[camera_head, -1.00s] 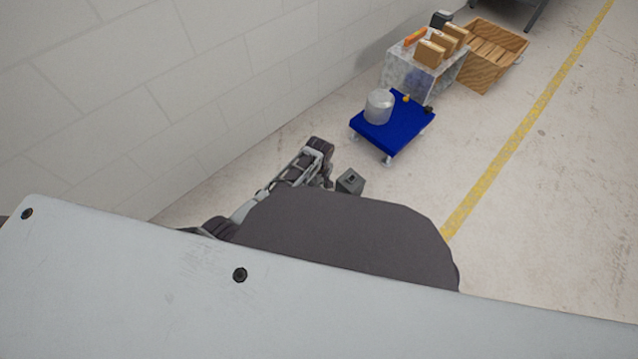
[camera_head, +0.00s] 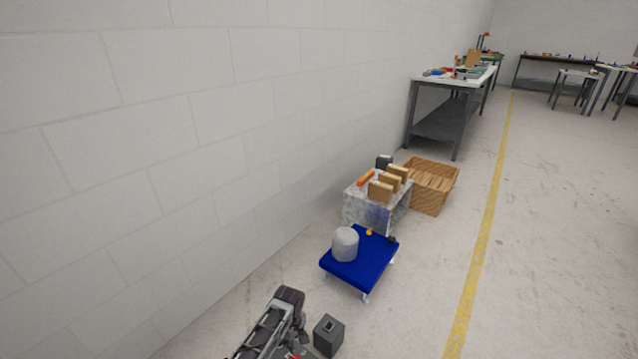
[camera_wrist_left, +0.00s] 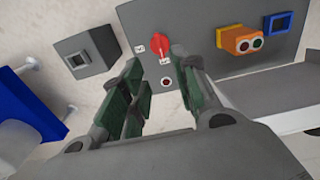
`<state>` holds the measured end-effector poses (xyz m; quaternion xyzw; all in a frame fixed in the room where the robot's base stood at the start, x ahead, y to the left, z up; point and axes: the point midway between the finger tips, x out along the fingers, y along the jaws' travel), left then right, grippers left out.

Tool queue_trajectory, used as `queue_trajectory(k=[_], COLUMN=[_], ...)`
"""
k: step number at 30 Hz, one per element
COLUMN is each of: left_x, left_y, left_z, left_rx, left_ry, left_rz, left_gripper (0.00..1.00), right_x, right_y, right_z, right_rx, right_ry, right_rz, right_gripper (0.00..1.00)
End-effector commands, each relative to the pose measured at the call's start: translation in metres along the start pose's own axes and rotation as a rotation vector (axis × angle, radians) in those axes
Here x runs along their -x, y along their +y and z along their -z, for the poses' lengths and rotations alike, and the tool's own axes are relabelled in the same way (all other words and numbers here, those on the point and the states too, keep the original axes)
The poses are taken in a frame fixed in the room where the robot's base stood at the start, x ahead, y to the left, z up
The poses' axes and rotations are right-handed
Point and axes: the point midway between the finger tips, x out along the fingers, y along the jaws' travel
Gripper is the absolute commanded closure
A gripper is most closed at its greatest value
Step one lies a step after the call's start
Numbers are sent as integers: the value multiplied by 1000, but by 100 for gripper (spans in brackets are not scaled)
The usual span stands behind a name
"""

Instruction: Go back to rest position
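In the left wrist view my left gripper (camera_wrist_left: 157,70) has its two green-padded fingers apart, with nothing between them. In the head view the left arm folds at the bottom edge, left of a grey box with a dark square opening; its fingertips cannot be made out there. The grey box (camera_head: 328,336) also shows in the wrist view (camera_wrist_left: 85,55), left of the fingers and apart from them. My right gripper is in neither view.
A blue wheeled cart (camera_head: 362,272) carries a pale cylinder (camera_head: 345,243). Behind it a mottled grey block (camera_head: 365,212) bears several tan blocks, beside a wooden crate (camera_head: 432,185). A workbench (camera_head: 437,122) stands farther back.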

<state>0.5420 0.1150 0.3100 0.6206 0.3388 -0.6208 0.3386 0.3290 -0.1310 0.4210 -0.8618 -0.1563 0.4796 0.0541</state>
Motion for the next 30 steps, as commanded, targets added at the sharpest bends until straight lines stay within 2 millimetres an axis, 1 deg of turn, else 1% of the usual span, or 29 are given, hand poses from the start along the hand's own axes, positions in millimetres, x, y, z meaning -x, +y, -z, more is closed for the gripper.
queue_trajectory(k=[5,11,20,30], left_x=[1,8,26,55], left_y=[-5,-18,-48,-87], left_z=[-2,-8,-15,-19], left_rx=[-29,-116,-290,-485], left_ry=[-2,-5,7,44], left_rz=[-9,-35,-85,-132], left_gripper=[70,70,70,70], right_x=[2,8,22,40], right_y=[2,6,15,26], right_z=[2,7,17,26], right_rx=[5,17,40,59], right_ry=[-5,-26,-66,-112], right_rz=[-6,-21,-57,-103], right_gripper=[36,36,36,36])
